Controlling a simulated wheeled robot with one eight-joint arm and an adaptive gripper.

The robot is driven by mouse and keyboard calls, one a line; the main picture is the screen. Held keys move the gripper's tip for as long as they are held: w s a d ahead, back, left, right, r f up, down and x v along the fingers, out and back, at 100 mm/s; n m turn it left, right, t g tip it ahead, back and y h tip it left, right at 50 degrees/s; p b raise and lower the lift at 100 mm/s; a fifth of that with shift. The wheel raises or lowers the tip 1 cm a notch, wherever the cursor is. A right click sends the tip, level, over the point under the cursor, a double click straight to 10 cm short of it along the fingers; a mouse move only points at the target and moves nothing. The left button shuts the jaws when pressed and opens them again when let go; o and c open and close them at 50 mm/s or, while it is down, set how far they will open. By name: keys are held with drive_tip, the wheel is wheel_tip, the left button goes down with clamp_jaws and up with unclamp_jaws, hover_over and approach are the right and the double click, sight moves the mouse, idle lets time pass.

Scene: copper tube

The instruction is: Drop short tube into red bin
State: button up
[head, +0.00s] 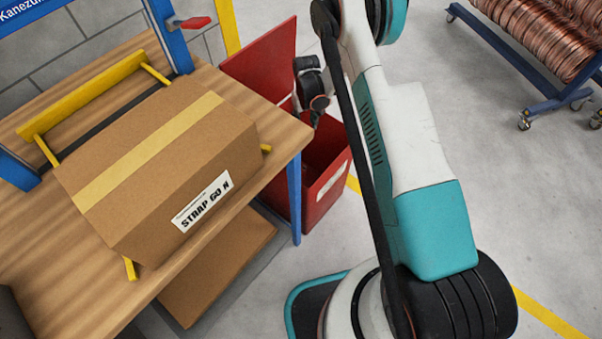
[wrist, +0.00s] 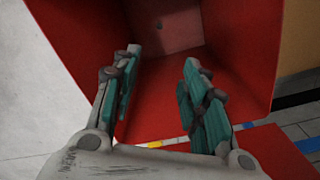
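The red bin (head: 327,182) stands on the floor beside the workbench, with its tall red back panel raised; a white label is on its front. In the wrist view the inside of the red bin (wrist: 215,75) fills the middle. My gripper (wrist: 162,62) points into it, its two teal-padded fingers spread apart with nothing visible between them. In the head view my gripper (head: 316,115) is over the bin opening, partly hidden by my arm. I cannot make out the short tube; a small dark spot shows on the bin's inner surface, too small to identify.
A wooden workbench (head: 288,135) with a blue and yellow frame is at left, bearing a taped cardboard box (head: 150,165). A blue wheeled rack (head: 520,60) with copper coils (head: 545,35) is at upper right. Open grey floor (head: 490,190) lies to the right.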

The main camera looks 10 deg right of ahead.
wheel_tip(320, 180, up, 12)
idle(0.6)
drive_tip(key=shift+r, duration=0.1)
idle(0.4)
